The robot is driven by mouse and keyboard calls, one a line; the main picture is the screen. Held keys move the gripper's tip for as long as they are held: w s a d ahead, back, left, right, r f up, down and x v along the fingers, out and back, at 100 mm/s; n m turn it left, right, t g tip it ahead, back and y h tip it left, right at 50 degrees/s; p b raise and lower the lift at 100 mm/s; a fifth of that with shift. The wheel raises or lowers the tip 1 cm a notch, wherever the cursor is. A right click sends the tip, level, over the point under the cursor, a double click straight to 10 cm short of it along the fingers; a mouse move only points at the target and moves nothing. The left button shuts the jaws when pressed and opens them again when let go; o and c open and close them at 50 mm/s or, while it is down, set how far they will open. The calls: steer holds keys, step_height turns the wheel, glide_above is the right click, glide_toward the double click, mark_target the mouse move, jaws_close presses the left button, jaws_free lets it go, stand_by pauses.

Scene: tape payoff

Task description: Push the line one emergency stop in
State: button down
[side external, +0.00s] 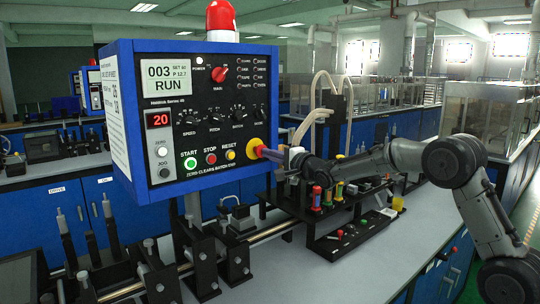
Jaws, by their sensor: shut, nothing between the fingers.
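The emergency stop (254,145) is at the lower right of the blue control box's black front panel. Its yellow collar shows; my fingertips hide most of its middle. My gripper (263,152) is shut and empty, its fingers pointing left at the stop's face. The tips overlap the stop in this view, and I cannot tell whether they touch it or how far in it is. The control box (122,110) has a lit screen (165,83) reading "003" and "RUN".
Green start (190,163), red stop (210,158) and yellow reset (230,155) buttons sit left of the emergency stop. A red beacon (221,18) tops the box. Below are metal rails and black fixtures (235,258). A black rack with coloured parts (316,197) stands under my arm.

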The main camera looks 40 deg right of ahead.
steer(key=shift+w, duration=0.1)
steer(key=shift+w+r, duration=0.1)
steer(key=shift+w, duration=0.85)
steer(key=s, duration=1.4)
steer(key=shift+s, duration=0.25)
